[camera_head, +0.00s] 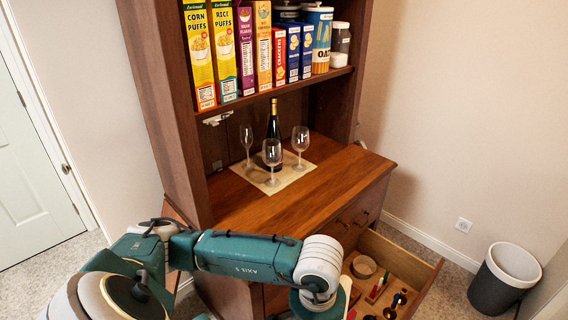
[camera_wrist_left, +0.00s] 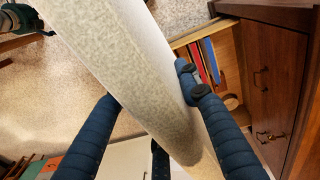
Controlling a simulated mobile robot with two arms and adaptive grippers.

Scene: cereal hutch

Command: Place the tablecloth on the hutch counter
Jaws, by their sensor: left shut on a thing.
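In the left wrist view, my left gripper (camera_wrist_left: 150,95) is shut around a thick, pale beige roll (camera_wrist_left: 125,65), which looks like the rolled tablecloth. The roll runs diagonally from upper left to lower right between the dark blue fingers. The brown wooden hutch counter (camera_head: 235,200) is in the head view, with its front part bare. My left arm crosses low in front of it, and its gripper is hidden there. My right gripper is not in view.
A wine bottle (camera_head: 274,125) and several glasses stand on a beige mat (camera_head: 284,183) on the counter. An open drawer (camera_head: 400,255) with a bowl (camera_head: 364,266) and small items juts out below. Cereal boxes (camera_head: 198,55) fill the shelf above. A bin (camera_head: 505,275) stands right.

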